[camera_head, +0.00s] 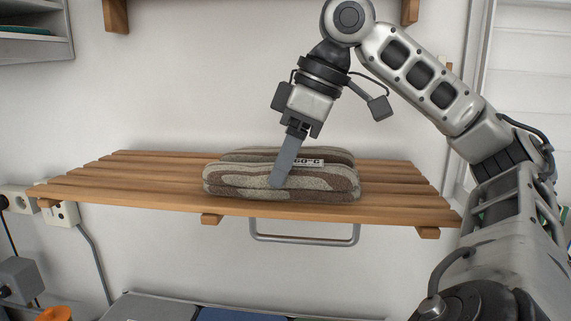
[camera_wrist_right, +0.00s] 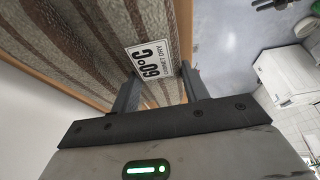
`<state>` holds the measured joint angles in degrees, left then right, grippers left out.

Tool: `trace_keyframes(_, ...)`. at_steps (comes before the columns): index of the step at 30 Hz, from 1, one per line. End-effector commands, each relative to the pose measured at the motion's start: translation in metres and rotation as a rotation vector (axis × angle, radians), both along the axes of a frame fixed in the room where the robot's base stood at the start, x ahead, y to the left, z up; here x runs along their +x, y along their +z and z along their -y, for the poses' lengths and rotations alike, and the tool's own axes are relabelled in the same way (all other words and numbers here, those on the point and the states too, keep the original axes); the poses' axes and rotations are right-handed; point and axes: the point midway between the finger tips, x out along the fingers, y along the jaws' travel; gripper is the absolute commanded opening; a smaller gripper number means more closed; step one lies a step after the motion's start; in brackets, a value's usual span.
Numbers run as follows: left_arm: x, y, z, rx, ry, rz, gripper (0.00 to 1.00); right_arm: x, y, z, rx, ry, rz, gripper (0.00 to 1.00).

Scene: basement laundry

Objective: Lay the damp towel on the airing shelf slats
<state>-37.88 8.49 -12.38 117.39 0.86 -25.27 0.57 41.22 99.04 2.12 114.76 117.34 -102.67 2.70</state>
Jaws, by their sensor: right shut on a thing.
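The damp towel (camera_head: 325,181) is a folded, camouflage-patterned bundle in brown and grey-green, with a white "60°C" label. It lies on the wooden slats of the airing shelf (camera_head: 120,181), near the middle, close to the front edge. My right gripper (camera_head: 279,180) reaches down from above and is shut on the towel's front part. In the right wrist view the towel (camera_wrist_right: 100,40) lies between the two fingers (camera_wrist_right: 158,92), with the label beside them. At the left edge of the head view, part of my left arm may show; its fingers cannot be made out.
A metal rail (camera_head: 305,241) hangs under the shelf. Wall sockets (camera_head: 62,214) with cables are at the left end. Bare slats lie left and right of the towel. Bins (camera_head: 150,307) stand below. A white appliance (camera_wrist_right: 287,75) shows in the right wrist view.

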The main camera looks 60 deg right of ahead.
Motion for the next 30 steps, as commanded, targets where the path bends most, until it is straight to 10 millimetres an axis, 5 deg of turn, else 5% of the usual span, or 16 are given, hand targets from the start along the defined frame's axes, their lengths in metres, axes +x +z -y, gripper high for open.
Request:
trace_keyframes(4, -0.003, -0.006, 0.000, 0.001, -0.001, -0.007, 0.36, 0.000, -0.004, 0.000, 0.001, 0.000, 0.002, 0.10)
trace_keyframes(5, -0.004, -0.004, 0.000, 0.001, -0.001, -0.008, 0.36, 0.000, -0.002, 0.000, 0.000, 0.000, 0.000, 0.53)
trace_keyframes(7, -0.004, -0.004, 0.000, 0.001, -0.002, -0.008, 0.36, 0.000, -0.002, 0.000, 0.000, 0.000, 0.000, 0.67)
trace_keyframes(17, -0.003, 0.001, 0.000, 0.001, -0.002, -0.005, 0.36, 0.000, 0.004, 0.000, 0.000, -0.001, 0.000, 0.67)
trace_keyframes(30, 0.000, 0.012, -0.004, 0.015, 0.005, -0.005, 0.36, -0.023, 0.064, 0.012, 0.001, -0.003, -0.001, 0.67)
